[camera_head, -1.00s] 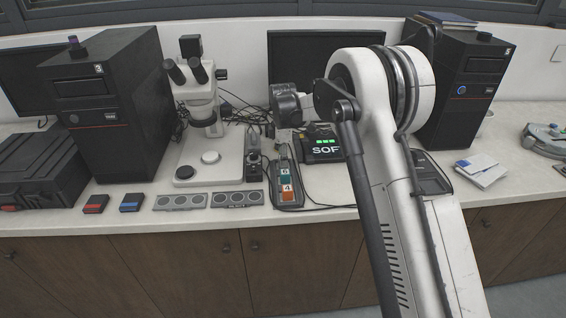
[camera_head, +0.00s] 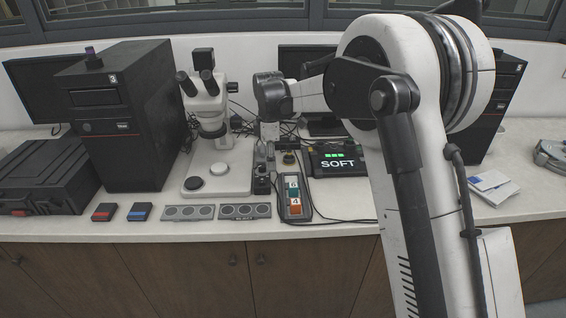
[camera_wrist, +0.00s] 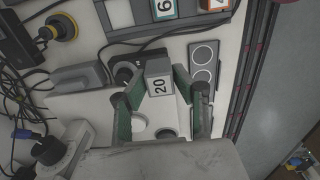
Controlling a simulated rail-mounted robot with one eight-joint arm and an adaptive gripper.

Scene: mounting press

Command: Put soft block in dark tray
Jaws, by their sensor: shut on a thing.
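My gripper (camera_wrist: 160,100) is shut on a small grey block (camera_wrist: 159,80) marked 20, held between its greenish fingers above the bench. In the head view my gripper (camera_head: 269,133) hangs just right of the microscope; the block cannot be made out there. The darker tray (camera_head: 245,218), with a row of round wells, lies at the bench's front edge; part of a tray (camera_wrist: 203,52) shows right of the block in the wrist view. A lighter tray (camera_head: 187,218) lies left of it. A screen (camera_head: 335,162) reads SOFT with green bars.
A rack (camera_head: 296,213) with blocks marked 6 and 4 stands right of the darker tray. The microscope (camera_head: 208,105) stands behind the trays. A small device (camera_head: 262,180) and cables lie close by. Red (camera_head: 105,212) and blue (camera_head: 140,212) boxes sit to the left.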

